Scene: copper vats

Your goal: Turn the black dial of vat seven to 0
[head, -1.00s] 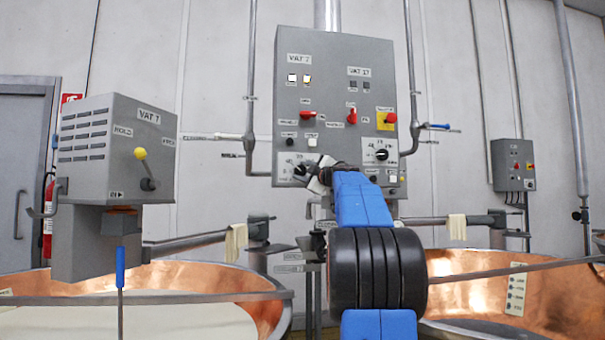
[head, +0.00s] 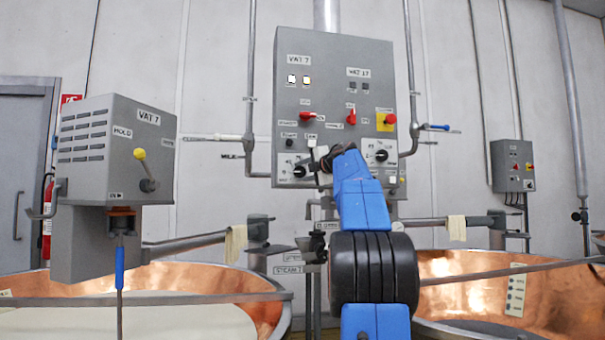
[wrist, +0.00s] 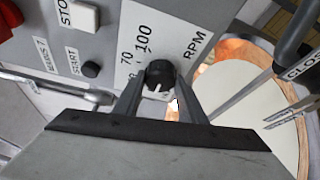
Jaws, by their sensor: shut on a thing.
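The black dial (wrist: 159,75) of vat seven is a round knob with a white pointer line. It also shows small in the head view (head: 299,171), low on the left of the grey control panel, partly hidden by my gripper. My gripper (wrist: 158,88) is shut on the dial, one finger on each side. In the head view my gripper (head: 317,160) is at the panel's lower part. In the wrist view the pointer line points down the picture, away from the printed 70 and 100 (wrist: 141,42). The 0 mark cannot be made out.
The grey control panel (head: 335,55) carries VAT 7 and VAT 17 labels, red switches and a red button on yellow (head: 388,119). A second dial (head: 386,156) sits to the right. Black START (wrist: 91,69) and white STOP (wrist: 84,16) buttons are close by. Copper vats (head: 255,290) stand below.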

